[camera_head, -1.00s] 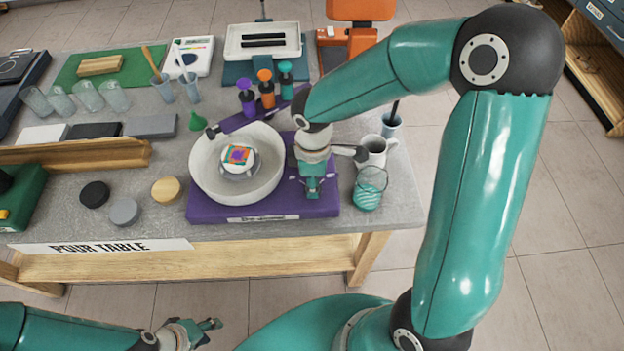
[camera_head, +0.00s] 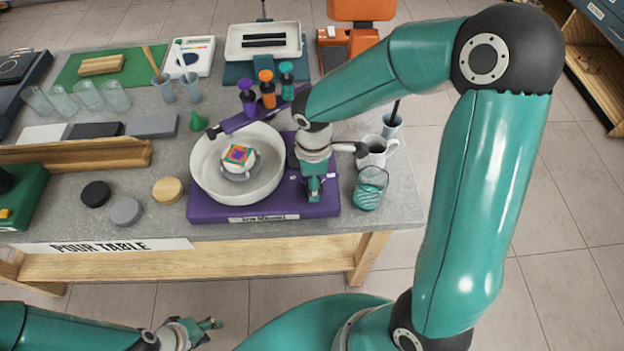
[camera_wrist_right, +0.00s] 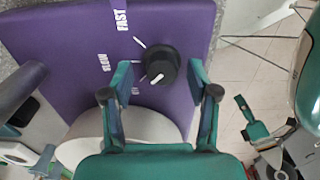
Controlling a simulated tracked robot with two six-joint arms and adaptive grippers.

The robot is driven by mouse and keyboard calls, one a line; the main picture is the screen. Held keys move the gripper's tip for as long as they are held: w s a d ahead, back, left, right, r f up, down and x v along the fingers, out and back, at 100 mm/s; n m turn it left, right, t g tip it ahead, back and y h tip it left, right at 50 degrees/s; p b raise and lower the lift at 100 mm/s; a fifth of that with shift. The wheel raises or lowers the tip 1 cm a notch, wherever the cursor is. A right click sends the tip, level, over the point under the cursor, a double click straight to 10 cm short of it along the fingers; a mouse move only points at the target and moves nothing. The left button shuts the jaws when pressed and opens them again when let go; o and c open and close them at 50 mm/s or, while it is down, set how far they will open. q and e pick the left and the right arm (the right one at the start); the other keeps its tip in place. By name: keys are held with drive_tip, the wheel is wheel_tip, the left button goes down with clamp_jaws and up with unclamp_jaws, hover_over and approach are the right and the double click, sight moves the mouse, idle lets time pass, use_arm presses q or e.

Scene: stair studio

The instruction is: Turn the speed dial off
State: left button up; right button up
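The speed dial (camera_wrist_right: 159,66) is a round black knob with a white pointer line on a purple base, seen in the right wrist view. Its pointer points down in the picture, near the partly hidden lowest label. The words FAST and SLOW show beside it. My right gripper (camera_wrist_right: 161,76) is open, with its fingers on either side of the dial; contact is not clear. In the head view the purple base (camera_head: 205,211) carries a white bowl (camera_head: 205,179), and my right gripper hides the dial. My left gripper (camera_head: 207,328) is open and empty in front of the table.
A patterned cube (camera_head: 238,155) sits in the bowl.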

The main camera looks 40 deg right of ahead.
wheel_tip(320, 180, up, 12)
idle(0.7)
drive_tip(key=shift+f, duration=0.1)
idle(0.3)
